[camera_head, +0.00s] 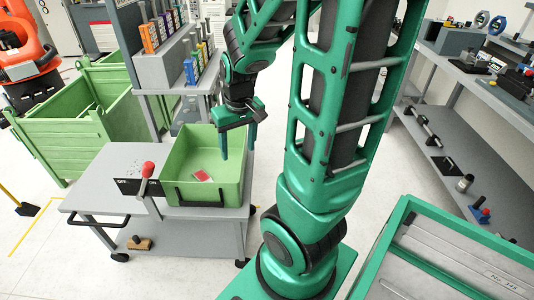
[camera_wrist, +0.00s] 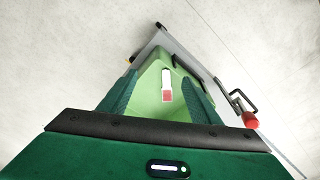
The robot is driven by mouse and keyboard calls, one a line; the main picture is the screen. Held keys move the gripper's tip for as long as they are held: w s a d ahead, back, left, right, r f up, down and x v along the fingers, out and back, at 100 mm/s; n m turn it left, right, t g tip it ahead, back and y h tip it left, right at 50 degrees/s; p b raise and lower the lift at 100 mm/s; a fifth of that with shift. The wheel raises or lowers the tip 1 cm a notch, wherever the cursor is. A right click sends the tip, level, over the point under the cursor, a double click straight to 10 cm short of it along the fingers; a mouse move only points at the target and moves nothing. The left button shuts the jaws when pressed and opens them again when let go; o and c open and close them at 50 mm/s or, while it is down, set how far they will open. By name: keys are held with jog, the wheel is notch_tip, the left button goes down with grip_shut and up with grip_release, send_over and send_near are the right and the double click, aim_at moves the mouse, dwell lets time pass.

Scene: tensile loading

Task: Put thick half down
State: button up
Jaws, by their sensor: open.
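In the wrist view the piece (camera_wrist: 167,85) appears between my fingers, white at the far end and red at the near end. My gripper (camera_head: 240,130) is above the right part of the bin, pointing down. In the wrist view my gripper (camera_wrist: 160,98) is open, with its two green fingers apart and nothing held. The piece is apart from the fingers.
A lever with a red knob (camera_head: 148,169) stands on the cart (camera_head: 106,180) left of the bin; the knob also shows in the wrist view (camera_wrist: 250,119). A rack with coloured items (camera_head: 165,65) stands behind the bin. Large green crates (camera_head: 62,140) are at left, shelves (camera_head: 450,160) at right.

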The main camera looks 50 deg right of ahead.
jog(key=s+a+r+m, duration=0.1)
jog(key=s+r, duration=0.2)
jog(key=s, duration=0.4)
jog(key=s+a+r+m+g, duration=0.1)
jog(key=s+r, duration=0.2)
jog(key=s, duration=0.4)
jog(key=shift+s+a+r+g+y, duration=0.15)
jog(key=shift+a+r+g+y, duration=0.15)
jog(key=shift+a+r, duration=0.1)
